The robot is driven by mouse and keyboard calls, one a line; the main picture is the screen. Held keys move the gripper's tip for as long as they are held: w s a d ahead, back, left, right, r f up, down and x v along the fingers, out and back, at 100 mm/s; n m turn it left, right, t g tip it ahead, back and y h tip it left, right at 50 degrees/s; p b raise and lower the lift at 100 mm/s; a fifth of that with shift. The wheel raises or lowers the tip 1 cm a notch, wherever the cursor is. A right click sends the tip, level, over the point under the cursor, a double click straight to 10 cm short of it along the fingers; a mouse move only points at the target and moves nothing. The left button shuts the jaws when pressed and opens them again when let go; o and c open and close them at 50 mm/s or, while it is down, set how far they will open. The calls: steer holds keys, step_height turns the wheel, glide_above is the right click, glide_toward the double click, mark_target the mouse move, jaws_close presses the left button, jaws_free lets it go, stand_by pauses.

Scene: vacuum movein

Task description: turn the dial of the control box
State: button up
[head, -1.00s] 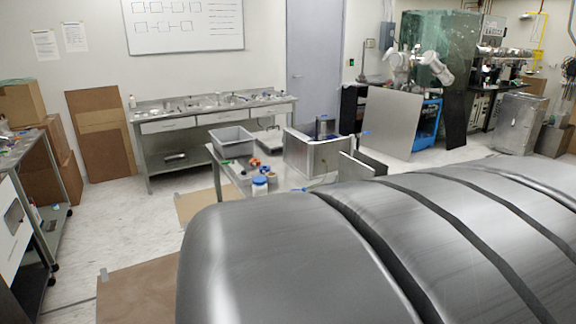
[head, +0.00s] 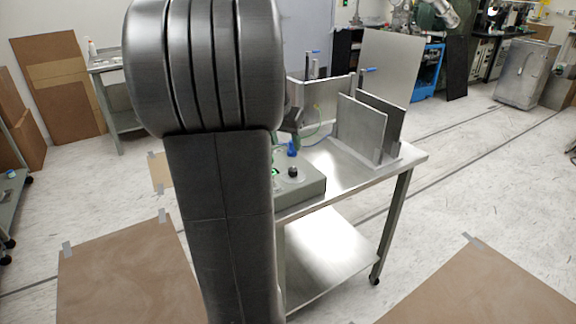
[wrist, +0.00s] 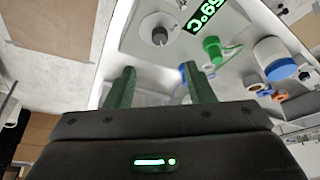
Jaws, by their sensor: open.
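The control box (head: 308,190) is a grey-green box on the metal table (head: 412,154), partly hidden behind my arm in the head view. Its black dial (head: 293,171) is on the top face, with a green glow at the left. In the wrist view the dial (wrist: 160,36) is a dark knob on a pale round disc, beside a green-lit display (wrist: 204,14) showing 59°C, which is rotated and partly cut off. My gripper (wrist: 160,76) is open with two green fingers. The dial appears beyond and between the fingertips, apart from them, with nothing held.
Upright metal panels (head: 362,128) stand on the table behind the box. Brown mats (head: 130,270) lie on the floor.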

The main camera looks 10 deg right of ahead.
mark_target(293, 169)
steer(key=x, duration=1.2)
steer(key=shift+f, duration=0.15)
steer(key=c, duration=1)
